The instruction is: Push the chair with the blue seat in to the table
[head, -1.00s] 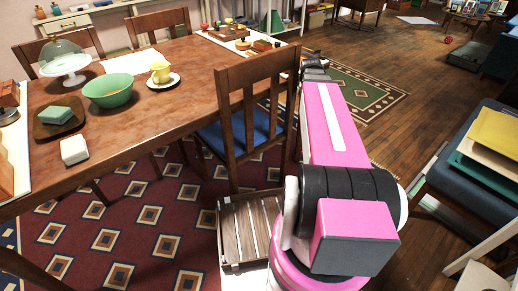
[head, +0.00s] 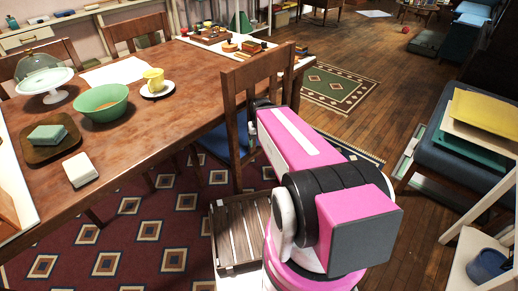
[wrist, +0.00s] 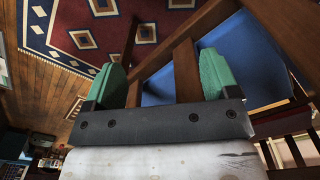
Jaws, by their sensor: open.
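The chair with the blue seat (head: 262,68) stands upright at the table's near right side. Its slatted wooden back faces me, and its blue seat (head: 216,144) is partly under the edge of the wooden table (head: 150,135). In the wrist view, the blue seat (wrist: 240,58) and brown slats (wrist: 187,72) lie just beyond my gripper (wrist: 160,80). Its green fingers are apart, with wooden slats showing between them. I cannot tell whether they touch the chair. In the head view, my pink arm reaches to the chair back and the fingers are hidden.
A slatted wooden crate (head: 238,230) stands on the floor beside my base, below the chair. A dark blue seat with trays (head: 480,125) and a white chair (head: 480,245) stand at right. A green bowl (head: 102,103) and other dishes are on the table.

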